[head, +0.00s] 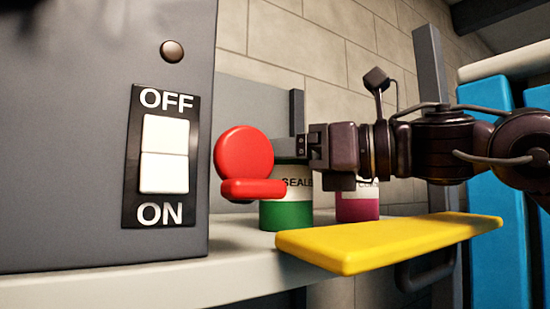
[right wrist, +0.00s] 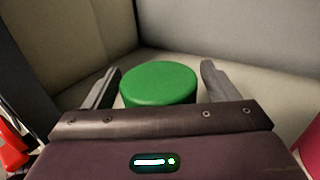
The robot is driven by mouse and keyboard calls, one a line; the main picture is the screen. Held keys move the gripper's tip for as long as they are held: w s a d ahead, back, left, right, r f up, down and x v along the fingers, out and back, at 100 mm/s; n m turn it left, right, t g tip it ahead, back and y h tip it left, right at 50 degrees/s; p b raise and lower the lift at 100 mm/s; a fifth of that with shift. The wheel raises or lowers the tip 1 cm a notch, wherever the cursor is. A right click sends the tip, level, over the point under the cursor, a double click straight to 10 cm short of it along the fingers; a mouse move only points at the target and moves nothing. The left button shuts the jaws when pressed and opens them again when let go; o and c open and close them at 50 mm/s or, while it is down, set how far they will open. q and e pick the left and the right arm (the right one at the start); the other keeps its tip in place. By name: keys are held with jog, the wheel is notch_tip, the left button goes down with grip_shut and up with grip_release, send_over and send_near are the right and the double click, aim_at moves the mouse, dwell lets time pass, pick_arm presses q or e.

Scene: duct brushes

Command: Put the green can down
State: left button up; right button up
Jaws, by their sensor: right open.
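The green can (head: 287,215) stands upright on the grey shelf (head: 235,245), with a white label band partly reading "SEAL". Its upper part is partly hidden by a red part and my right gripper (head: 290,148). In the right wrist view the green top of the can (right wrist: 158,84) lies between the two spread fingers of my right gripper (right wrist: 160,75). A gap shows on each side of the top, wider on the right. My left gripper is not in view.
A red disc (head: 243,152) and red bar stand just left of the can. A pink can (head: 357,208) stands behind to the right. A yellow board (head: 390,240) juts out in front. A grey cabinet with an OFF/ON switch (head: 164,154) fills the left.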

jog(key=b+v, duration=0.4)
jog(key=v, duration=0.7)
jog(key=shift+d, duration=0.1)
jog(key=shift+s+d, duration=0.15)
jog(key=shift+d, duration=0.1)
